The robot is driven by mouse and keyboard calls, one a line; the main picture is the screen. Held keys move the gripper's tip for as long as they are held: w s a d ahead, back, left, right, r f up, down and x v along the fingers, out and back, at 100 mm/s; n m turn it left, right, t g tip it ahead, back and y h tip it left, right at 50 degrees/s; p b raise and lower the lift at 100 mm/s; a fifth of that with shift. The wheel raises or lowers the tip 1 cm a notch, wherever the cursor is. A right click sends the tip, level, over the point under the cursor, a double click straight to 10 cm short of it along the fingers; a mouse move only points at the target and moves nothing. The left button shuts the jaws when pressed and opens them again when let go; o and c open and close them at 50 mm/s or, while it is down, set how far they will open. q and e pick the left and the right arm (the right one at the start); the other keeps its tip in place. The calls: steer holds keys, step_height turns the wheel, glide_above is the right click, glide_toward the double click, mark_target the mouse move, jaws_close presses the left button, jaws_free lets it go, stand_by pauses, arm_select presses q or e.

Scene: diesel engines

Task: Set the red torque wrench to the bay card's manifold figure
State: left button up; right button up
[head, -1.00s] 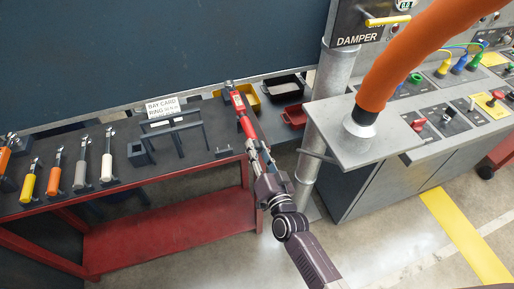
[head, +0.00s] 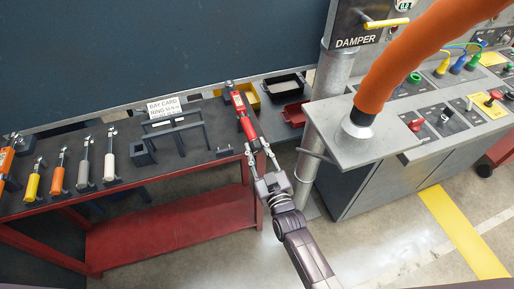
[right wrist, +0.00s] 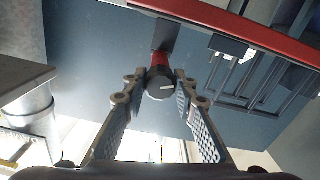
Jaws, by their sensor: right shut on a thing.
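The red torque wrench (head: 243,115) lies at the right end of the workbench, its handle end pointing out over the front edge. My right gripper (head: 260,150) is shut on the handle's end. In the right wrist view the jaws (right wrist: 155,90) sit either side of the wrench's round dark end knob (right wrist: 160,83), which bears a pale mark. The bay card (head: 163,107) stands on the bench behind a dark frame; its lower line starts with "RING", but the figure is too small to read. My left gripper is not in view.
Several other wrenches, including a yellow-handled one (head: 32,185) and a white-handled one (head: 108,166), lie on the left of the bench (head: 215,172). Yellow, black (head: 285,85) and red bins are at the back right. A post (head: 310,160) and grey console (head: 390,180) stand right of my arm.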

steer(key=shift+n, duration=0.5)
steer(key=o, duration=1.2)
steer(key=shift+c, duration=0.2)
steer(key=v, duration=1.2)
steer(key=shift+f, duration=0.1)
